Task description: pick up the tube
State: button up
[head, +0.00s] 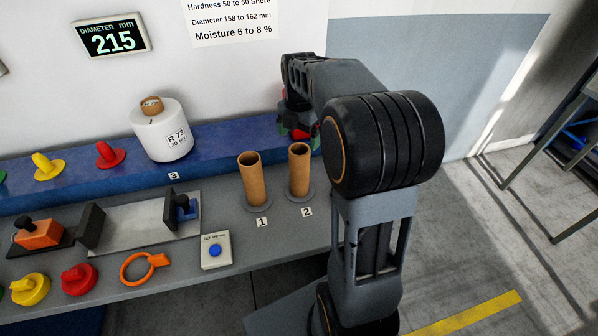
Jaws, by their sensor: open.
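Two brown cardboard tubes stand upright on the grey bench in the head view. The left tube (251,178) is over label 1 and the right tube (299,170) over label 2, each on a round grey base. My gripper (302,124) is at the far end of my arm, behind and above the right tube and apart from both tubes. It is open, with its fingers mostly hidden by my arm, and I see nothing held. Another brown tube end (151,105) shows in the top of a white yarn bobbin (161,133).
The bobbin stands on a raised blue shelf (222,140) with yellow and red knobs. In front lie a metal fixture (138,228), an orange ring (143,268) and a blue-button box (215,250). Red and green pieces near my wrist are partly hidden.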

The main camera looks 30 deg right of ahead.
aim_at(300, 154)
jog(key=shift+d+f+p, duration=0.15)
jog(key=shift+f+p, duration=0.35)
jog(key=shift+f, duration=3.15)
jog(key=c, duration=1.2)
jog(key=shift+c, duration=0.2)
notch_tip(300, 154, up, 10)
jog(key=shift+b, duration=0.35)
